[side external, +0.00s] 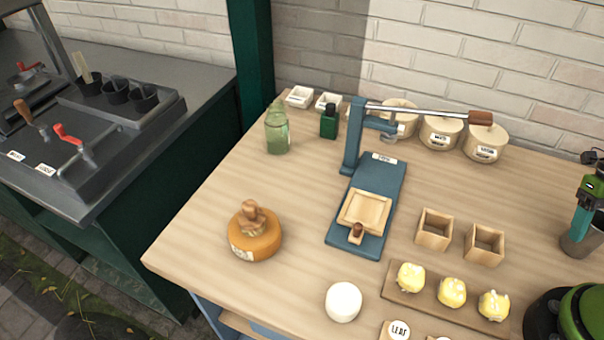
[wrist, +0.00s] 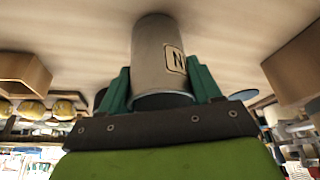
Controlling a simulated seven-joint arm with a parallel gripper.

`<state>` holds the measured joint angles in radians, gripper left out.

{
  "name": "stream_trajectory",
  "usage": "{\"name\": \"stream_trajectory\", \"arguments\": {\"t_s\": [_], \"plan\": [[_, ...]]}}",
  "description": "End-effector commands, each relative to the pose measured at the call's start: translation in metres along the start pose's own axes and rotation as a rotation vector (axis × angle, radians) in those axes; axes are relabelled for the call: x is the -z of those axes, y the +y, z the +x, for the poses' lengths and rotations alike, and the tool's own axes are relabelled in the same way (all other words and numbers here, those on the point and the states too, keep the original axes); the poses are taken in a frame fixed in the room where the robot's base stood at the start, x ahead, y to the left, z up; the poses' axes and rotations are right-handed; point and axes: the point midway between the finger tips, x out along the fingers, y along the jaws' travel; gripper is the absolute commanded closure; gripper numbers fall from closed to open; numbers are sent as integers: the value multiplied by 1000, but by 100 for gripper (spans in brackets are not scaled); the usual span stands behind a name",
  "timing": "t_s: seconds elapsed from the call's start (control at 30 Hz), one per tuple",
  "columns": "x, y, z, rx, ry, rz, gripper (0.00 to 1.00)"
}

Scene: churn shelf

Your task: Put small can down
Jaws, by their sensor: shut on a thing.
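The small can (wrist: 158,62) is a grey metal cylinder with a framed label reading "N" in the wrist view. My gripper (wrist: 165,90) has its two teal fingers on either side of the can and is shut on it. In the side external view the can (side external: 573,247) is at the right edge, over the wooden table (side external: 300,185), partly covered by my gripper (side external: 583,222). The can's far end is close to the wood surface in the wrist view; I cannot tell whether it touches.
Two open wooden boxes (side external: 434,230) and a board with yellow lumps (side external: 452,292) lie left of the can. A blue press (side external: 370,205) stands mid-table. Lidded canisters (side external: 440,132) line the wall. Bare table lies between the press and the orange round object (side external: 254,240).

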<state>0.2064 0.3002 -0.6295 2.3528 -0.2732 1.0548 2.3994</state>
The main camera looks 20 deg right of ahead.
Motion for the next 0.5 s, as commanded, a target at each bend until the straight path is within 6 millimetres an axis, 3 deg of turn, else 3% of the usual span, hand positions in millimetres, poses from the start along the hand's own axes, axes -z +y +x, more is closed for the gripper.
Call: {"name": "stream_trajectory", "arguments": {"t_s": [0.1, 0.13, 0.3, 0.5], "plan": [[-1, 0, 2, 0, 1, 0, 70], [-1, 0, 2, 0, 1, 0, 35], [-1, 0, 2, 0, 0, -1, 11], [-1, 0, 2, 0, 0, -1, 11]]}}
